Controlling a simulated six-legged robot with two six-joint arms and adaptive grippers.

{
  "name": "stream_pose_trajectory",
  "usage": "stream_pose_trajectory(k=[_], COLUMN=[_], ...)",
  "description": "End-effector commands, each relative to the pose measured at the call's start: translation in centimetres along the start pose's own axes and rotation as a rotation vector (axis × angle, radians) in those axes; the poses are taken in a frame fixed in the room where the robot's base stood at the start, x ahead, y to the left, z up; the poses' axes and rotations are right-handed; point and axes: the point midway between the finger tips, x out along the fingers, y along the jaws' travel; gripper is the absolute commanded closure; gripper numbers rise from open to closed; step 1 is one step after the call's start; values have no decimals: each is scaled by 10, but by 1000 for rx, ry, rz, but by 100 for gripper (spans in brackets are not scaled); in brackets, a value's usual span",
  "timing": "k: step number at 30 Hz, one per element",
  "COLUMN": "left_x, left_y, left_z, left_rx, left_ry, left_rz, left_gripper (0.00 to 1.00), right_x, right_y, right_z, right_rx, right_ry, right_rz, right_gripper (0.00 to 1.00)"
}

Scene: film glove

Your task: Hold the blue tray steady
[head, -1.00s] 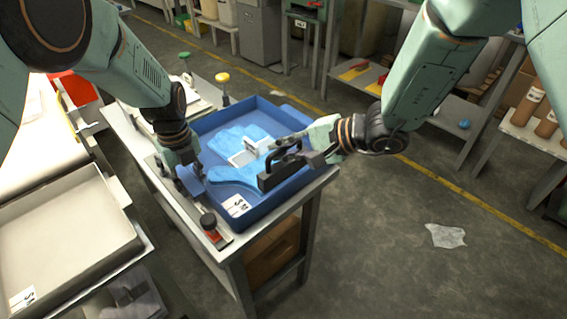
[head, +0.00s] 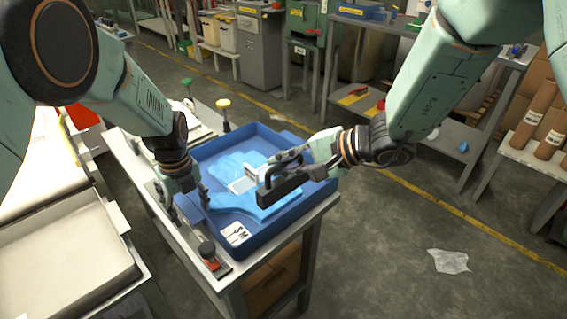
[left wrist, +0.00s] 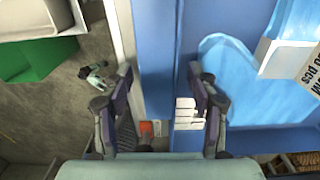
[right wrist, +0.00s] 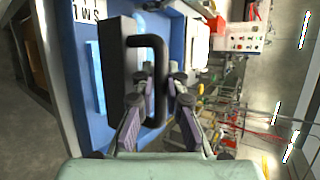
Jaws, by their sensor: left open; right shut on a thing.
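The blue tray (head: 292,216) sits on a small metal table, with light-blue film (head: 228,198) and a white labelled piece in it. My left gripper (head: 190,204) is low at the tray's left side. In the left wrist view my left gripper (left wrist: 160,85) is open, with the blue tray wall (left wrist: 157,55) between its spread fingers; I cannot tell whether they touch it. My right gripper (right wrist: 158,88) is shut on the dark handle (right wrist: 150,42) of a black block (head: 284,192), held over the tray. The block hides part of the film.
A red-and-black clamp-like item (head: 211,256) lies on the table's front left corner. A yellow-topped post (head: 224,112) stands behind the tray. A pale tray (head: 60,245) is at the left. Open floor with a plastic scrap (head: 448,261) lies right.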

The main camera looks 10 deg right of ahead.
Motion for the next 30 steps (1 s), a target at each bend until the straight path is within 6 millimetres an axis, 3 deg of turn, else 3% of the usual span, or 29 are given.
stream_pose_trajectory(k=[11,30], left_x=[-10,-110], left_y=[-1,0], left_z=[2,0], left_rx=[-1,0], left_ry=[-4,-3], left_rz=[-4,-2], left_gripper=[41,41], right_x=[-1,-1], right_y=[-3,-3], right_z=[0,0], right_rx=[-2,-2], right_ry=[0,0], right_rz=[-6,-6], right_gripper=[100,100])
